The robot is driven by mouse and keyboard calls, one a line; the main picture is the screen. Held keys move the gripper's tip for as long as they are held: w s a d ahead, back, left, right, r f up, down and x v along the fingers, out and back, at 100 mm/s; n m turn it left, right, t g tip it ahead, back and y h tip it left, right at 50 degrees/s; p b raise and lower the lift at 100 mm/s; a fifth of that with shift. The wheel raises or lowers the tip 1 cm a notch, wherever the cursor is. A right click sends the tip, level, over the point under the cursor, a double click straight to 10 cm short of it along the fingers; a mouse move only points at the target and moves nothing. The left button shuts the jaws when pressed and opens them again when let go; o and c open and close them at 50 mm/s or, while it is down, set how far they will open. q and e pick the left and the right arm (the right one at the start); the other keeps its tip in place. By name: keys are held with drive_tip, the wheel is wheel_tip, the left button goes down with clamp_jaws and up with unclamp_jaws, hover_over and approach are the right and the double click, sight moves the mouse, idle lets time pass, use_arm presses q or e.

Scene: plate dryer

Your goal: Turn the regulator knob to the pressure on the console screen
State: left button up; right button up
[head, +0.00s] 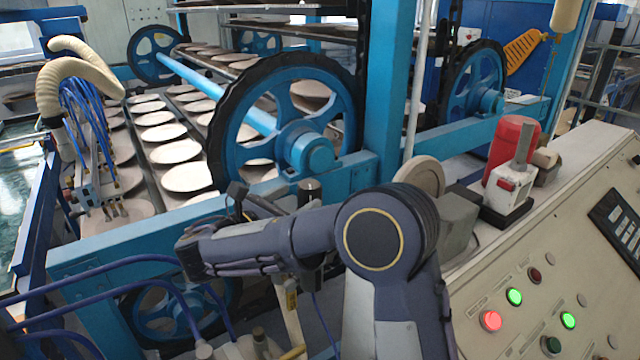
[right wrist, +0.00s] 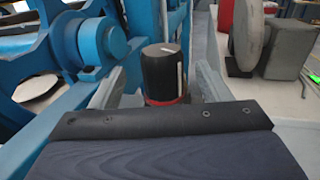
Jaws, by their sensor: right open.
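The regulator knob (right wrist: 165,68) is a black cylinder with a white mark on its side and a red ring at its base. My right gripper (right wrist: 160,85) is open, with one finger on each side of the knob in the right wrist view; whether either finger touches it I cannot tell. In the head view a dark upright cylinder (head: 309,188), apparently this knob, stands just behind my right forearm, which hides much around it. My left gripper is not in view.
A blue wheel hub (right wrist: 98,40) stands close to the left of the knob. A grey disc (right wrist: 248,38) stands to its right. The sloping console (head: 480,290) carries lit red and green buttons. Racks of plates (head: 185,178) and blue hoses lie to the left.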

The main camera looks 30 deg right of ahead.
sight(316, 187)
drive_tip(key=p+x, duration=0.1)
drive_tip(key=x, duration=0.5)
drive_tip(key=shift+d, duration=0.35)
drive_tip(key=c, duration=1)
drive_tip(key=shift+o, duration=0.2)
